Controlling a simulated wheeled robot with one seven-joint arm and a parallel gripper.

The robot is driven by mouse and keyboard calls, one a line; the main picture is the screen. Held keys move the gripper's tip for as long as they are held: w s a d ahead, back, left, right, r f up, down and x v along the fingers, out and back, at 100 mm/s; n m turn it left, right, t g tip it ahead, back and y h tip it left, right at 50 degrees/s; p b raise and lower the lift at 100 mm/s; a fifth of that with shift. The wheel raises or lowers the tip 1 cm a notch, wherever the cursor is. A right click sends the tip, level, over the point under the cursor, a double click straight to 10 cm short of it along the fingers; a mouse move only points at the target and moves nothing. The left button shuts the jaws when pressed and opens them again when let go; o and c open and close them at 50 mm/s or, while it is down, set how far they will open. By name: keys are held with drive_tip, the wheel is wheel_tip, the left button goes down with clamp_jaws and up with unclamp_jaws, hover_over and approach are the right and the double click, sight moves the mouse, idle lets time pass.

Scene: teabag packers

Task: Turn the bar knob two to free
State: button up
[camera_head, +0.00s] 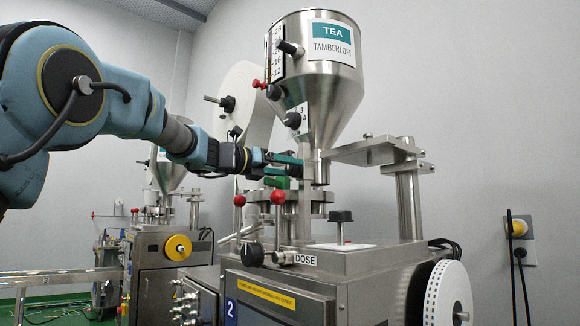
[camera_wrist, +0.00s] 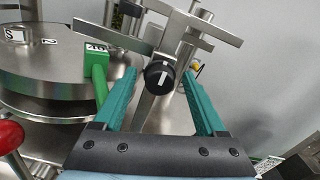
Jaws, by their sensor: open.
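A round black knob (camera_wrist: 160,76) with a white pointer bar sits on a metal crossbar fixture in the wrist view. Its white bar stands nearly upright, tilted slightly. My gripper (camera_wrist: 160,80) is open, with one teal finger on each side of the knob in the picture. A gap shows between the knob and each finger; I cannot tell how far past the fingertips the knob lies. In the head view my gripper (camera_head: 296,165) is just left of the post below the hopper. I cannot make out this knob there.
A green tagged handle (camera_wrist: 98,78) stands close left of the left finger, above a round steel plate (camera_wrist: 50,82). A red ball lever (camera_wrist: 10,135) is at the lower left. The steel hopper (camera_head: 318,75) is above my gripper. Another black knob (camera_head: 252,254) sits beside the DOSE label.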

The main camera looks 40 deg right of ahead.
drive_tip(key=shift+d, duration=0.8)
drive_tip(key=shift+c, duration=0.2)
clamp_jaws()
